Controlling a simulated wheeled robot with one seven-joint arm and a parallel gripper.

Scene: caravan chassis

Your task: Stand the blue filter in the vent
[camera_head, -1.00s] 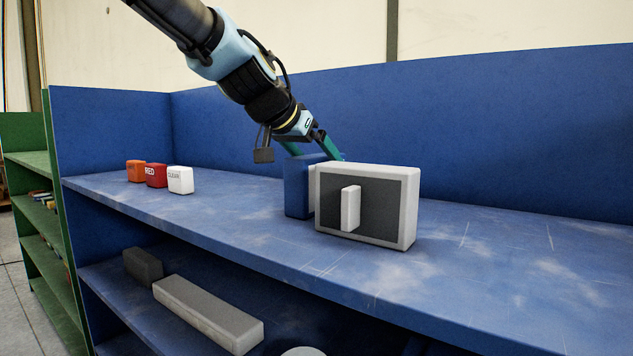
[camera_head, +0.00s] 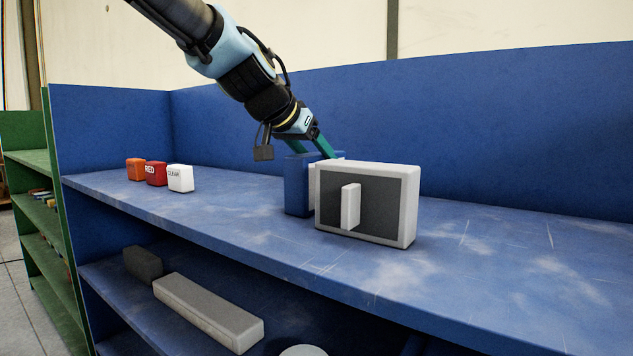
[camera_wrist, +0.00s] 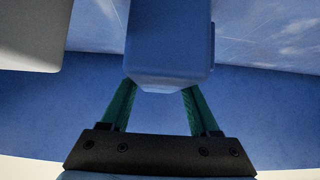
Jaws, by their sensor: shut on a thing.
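The blue filter (camera_head: 297,187) is a blue block standing on the blue shelf, partly hidden behind a white-framed box with a dark face and a pale upright bar (camera_head: 366,204). I take this box to be the vent, but cannot be sure. My gripper (camera_head: 312,154) reaches down from the upper left onto the top of the blue block. In the wrist view the block (camera_wrist: 168,40) lies between the teal fingers, and my gripper (camera_wrist: 158,88) is shut on it. The fingertips are hidden. A pale surface shows in the gap between block and box.
Orange (camera_head: 135,170), red (camera_head: 157,174) and white (camera_head: 180,179) small blocks stand at the shelf's left. The blue back wall (camera_head: 500,135) is close behind. The shelf top to the right is clear. A long grey block (camera_head: 208,312) lies on the lower shelf.

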